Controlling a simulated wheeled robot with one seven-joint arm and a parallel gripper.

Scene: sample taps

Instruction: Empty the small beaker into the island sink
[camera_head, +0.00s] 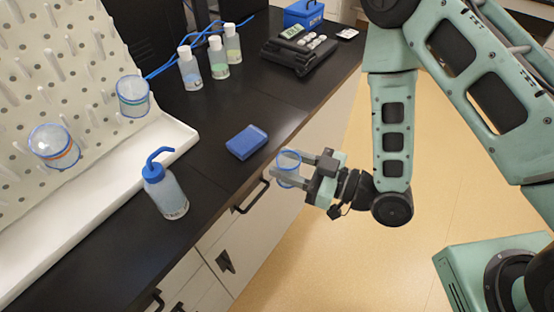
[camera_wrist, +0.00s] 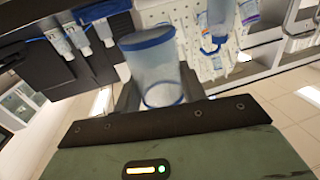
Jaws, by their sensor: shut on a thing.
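The small beaker (camera_head: 288,168) is clear with a blue rim. My gripper (camera_head: 305,168) is shut on it and holds it in the air just off the front edge of the black counter. In the wrist view the beaker (camera_wrist: 155,70) stands between the fingers, with a blue band at each end. I cannot make out any liquid in it. The island sink does not show in either view.
A blue sponge (camera_head: 246,142) and a wash bottle (camera_head: 164,187) are on the black counter (camera_head: 265,105). Several capped bottles (camera_head: 218,62) stand farther back. A white pegboard rack (camera_head: 65,75) on the left holds two beakers. Open floor (camera_head: 300,255) lies in front of the counter.

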